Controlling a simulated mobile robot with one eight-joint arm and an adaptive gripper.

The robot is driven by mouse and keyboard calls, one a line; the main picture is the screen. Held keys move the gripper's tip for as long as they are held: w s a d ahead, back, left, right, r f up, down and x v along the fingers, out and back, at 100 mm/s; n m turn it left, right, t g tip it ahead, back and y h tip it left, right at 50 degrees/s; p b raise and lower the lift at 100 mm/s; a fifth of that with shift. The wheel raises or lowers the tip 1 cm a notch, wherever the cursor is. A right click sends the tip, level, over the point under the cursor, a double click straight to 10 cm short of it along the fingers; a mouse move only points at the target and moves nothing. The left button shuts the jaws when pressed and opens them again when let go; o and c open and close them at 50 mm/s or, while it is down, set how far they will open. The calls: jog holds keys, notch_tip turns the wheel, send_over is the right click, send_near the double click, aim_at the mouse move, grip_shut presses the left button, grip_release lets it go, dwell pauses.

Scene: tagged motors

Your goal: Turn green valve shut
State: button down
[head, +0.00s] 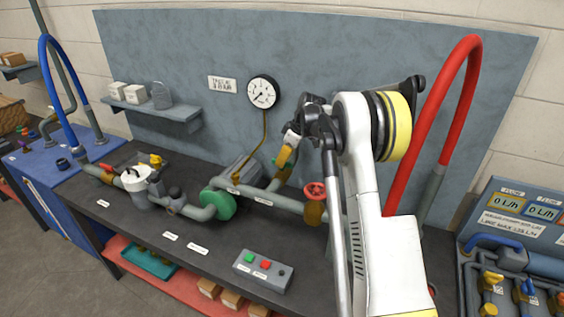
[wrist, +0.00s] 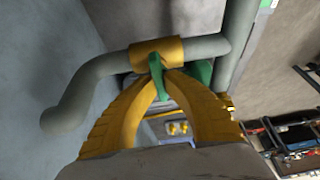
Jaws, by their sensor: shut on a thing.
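The green valve is a green lever handle (wrist: 158,75) on a yellow valve body (wrist: 150,53), which sits on a grey pipe. My gripper (wrist: 163,76) has its two yellow fingers closed around the green handle, one on each side. In the head view the green handle (head: 284,156) shows at the end of my arm, above the bench's back pipework. My gripper (head: 285,160) is small there and partly merges with the valve, so the contact is clearest in the wrist view.
A red handwheel (head: 315,190) stands on the pipe to the right. A green pump (head: 218,204) sits at the left on the dark bench (head: 130,222). A gauge (head: 263,92) hangs on the back panel. A button box (head: 263,270) lies in front.

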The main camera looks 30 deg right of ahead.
jog(key=c, duration=1.5)
grip_release()
jog(key=shift+o, duration=0.2)
jog(key=v, duration=1.2)
